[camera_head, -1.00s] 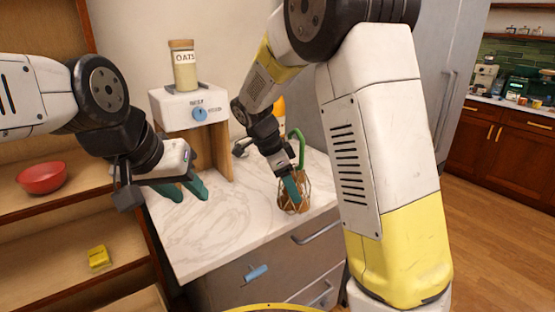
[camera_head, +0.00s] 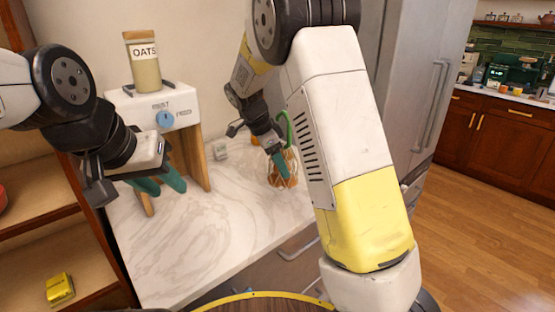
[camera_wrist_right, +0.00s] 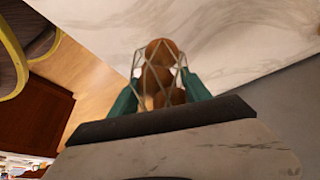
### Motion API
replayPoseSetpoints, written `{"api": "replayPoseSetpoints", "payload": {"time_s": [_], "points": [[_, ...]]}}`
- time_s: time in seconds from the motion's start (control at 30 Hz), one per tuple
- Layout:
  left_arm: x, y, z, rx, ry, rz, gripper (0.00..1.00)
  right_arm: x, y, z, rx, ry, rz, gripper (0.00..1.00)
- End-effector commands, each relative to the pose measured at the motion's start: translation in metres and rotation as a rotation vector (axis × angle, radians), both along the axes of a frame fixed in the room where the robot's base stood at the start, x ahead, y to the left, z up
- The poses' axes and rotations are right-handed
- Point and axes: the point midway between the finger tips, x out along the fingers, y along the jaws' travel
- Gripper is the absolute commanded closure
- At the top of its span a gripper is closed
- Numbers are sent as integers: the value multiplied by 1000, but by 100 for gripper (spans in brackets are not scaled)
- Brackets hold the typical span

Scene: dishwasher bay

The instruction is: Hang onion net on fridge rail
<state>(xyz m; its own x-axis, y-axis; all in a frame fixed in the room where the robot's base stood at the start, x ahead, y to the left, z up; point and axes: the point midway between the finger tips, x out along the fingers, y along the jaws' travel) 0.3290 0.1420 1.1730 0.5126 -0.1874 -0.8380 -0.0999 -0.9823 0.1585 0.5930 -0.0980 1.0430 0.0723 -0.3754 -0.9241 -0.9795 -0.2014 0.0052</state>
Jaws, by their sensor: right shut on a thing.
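The onion net (camera_head: 285,178) is a pale mesh bag of brown onions with a green loop (camera_head: 286,124) standing up above it. My right gripper (camera_head: 281,167) is shut on the net over the right part of the marble counter. In the right wrist view the net (camera_wrist_right: 160,62) sits between the two teal fingers. I cannot tell whether its bottom touches the counter. My left gripper (camera_head: 159,183) is open and empty, left of the net. The grey fridge (camera_head: 400,60) stands at the right behind my right arm, with long vertical handles; I cannot tell which part is the rail.
The marble counter (camera_head: 190,245) is mostly clear. A white dispenser (camera_head: 185,108) with a blue knob carries an oats jar (camera_head: 142,65) behind my left gripper. Wooden shelves at left hold a yellow box (camera_head: 60,289). The wooden floor (camera_head: 480,200) at right is open.

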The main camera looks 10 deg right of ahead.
Motion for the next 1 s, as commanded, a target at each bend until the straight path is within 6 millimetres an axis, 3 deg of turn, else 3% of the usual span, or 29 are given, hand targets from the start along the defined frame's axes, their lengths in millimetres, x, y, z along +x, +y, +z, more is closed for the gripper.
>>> {"api": "replayPoseSetpoints", "payload": {"time_s": [0.2,0.33,0.57,0.8,1.0], "points": [[0,0,0,0,0,0,64,48,-24,-5,0,-3,-2,100],[0,0,0,0,0,0,64,62,-31,-6,-1,-1,-1,100],[0,0,0,0,0,0,64,75,-38,-7,-1,-1,-1,100],[0,0,0,0,0,0,64,74,-37,-41,0,1,2,100],[0,0,0,0,0,0,64,75,-37,-42,0,-1,2,100]]}}
